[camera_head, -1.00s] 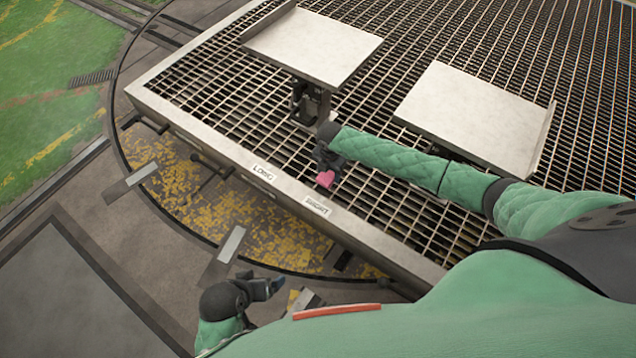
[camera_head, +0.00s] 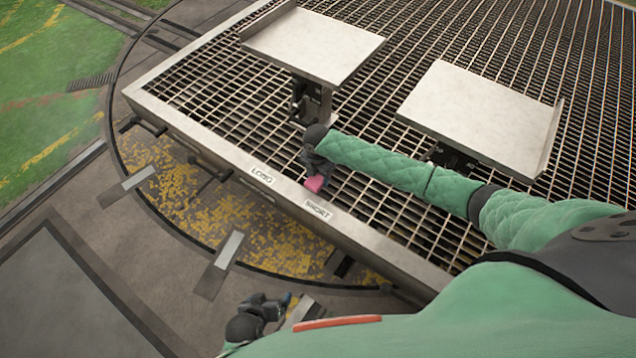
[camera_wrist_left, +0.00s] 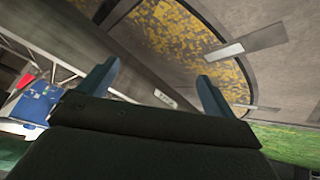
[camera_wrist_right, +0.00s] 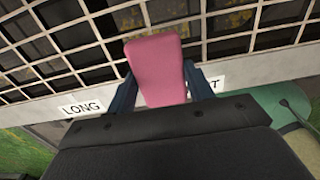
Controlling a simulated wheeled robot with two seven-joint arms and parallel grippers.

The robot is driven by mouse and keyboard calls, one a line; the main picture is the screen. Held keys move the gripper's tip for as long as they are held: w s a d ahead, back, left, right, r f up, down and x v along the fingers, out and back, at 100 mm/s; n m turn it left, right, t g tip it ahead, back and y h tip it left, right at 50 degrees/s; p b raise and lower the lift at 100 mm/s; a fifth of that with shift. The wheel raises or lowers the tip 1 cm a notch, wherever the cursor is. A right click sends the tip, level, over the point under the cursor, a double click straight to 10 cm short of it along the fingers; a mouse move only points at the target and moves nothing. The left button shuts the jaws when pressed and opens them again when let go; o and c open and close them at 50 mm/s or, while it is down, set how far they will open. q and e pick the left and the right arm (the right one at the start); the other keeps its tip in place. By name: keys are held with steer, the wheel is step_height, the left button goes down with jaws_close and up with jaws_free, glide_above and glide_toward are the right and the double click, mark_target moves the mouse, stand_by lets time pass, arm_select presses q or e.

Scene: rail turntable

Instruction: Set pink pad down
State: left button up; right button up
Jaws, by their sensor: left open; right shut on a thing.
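The pink pad (camera_wrist_right: 158,70) is held between the two fingers of my right gripper (camera_wrist_right: 165,88), which is shut on it. In the head view the pad (camera_head: 315,183) shows small and pink at the tip of my right gripper (camera_head: 314,172), above the grating near the metal rim, close to the SHORT label (camera_head: 318,210). The LONG label (camera_head: 262,176) is further left on the same rim. Whether the pad touches anything below I cannot tell. My left gripper (camera_head: 272,304) is low at the front, off the rim; in its wrist view its fingers (camera_wrist_left: 155,82) are apart and empty.
Two pale metal plates, one at the back left (camera_head: 312,45) and one at the right (camera_head: 480,112), stand raised over the grating (camera_head: 215,82). The metal rim (camera_head: 200,147) edges the grating. Beyond it lies a yellow-flecked floor strip (camera_head: 180,205).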

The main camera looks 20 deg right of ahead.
mark_target(318, 177)
step_height(318, 177, down, 3)
steer(key=b, duration=0.3)
steer(key=shift+f, duration=0.1)
steer(key=shift+f+b, duration=0.25)
steer(key=shift+b, duration=0.2)
arm_select(q)
step_height(318, 177, down, 10)
steer(key=s+t, duration=0.1)
steer(key=shift+s+a, duration=0.1)
arm_select(e)
steer(key=o, duration=0.9)
steer(key=shift+f, duration=0.1)
steer(key=shift+o, duration=0.2)
